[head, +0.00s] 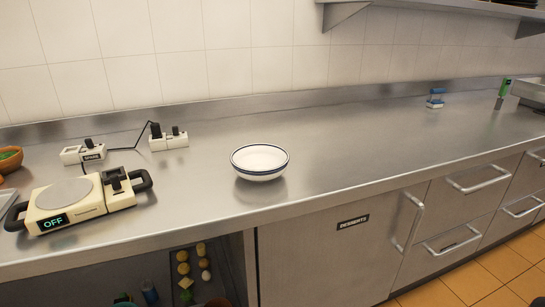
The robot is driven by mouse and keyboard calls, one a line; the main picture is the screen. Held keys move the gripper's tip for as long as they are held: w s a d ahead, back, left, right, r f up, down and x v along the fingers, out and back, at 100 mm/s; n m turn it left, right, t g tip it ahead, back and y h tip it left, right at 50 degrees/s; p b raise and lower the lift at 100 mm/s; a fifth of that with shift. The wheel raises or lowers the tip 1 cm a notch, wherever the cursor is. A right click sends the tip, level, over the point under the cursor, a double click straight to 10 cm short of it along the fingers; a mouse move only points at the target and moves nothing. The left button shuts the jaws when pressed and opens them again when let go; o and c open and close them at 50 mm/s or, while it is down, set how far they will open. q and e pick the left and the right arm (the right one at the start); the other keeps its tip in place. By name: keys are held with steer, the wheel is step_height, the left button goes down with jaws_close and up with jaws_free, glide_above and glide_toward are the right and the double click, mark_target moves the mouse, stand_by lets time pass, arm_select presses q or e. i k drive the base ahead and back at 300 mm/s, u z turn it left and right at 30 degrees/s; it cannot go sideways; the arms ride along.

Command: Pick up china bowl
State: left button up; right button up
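A white china bowl (260,161) with a dark blue rim band stands upright on the steel counter (330,145), near its front edge and left of the middle of the head view. It looks empty, and nothing touches it. Neither of my grippers shows in the head view.
A cream device (75,203) with a round plate and an OFF display sits left of the bowl. Small switch boxes (168,140) with a cable lie behind it. A blue item (435,98) stands far right. The counter right of the bowl is clear. An open shelf (195,275) lies below.

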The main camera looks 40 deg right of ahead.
mark_target(255, 162)
steer(key=z, duration=1.5)
steer(key=k, duration=0.55)
steer(key=u, duration=0.25)
steer(key=i, duration=1)
steer(key=u, duration=1)
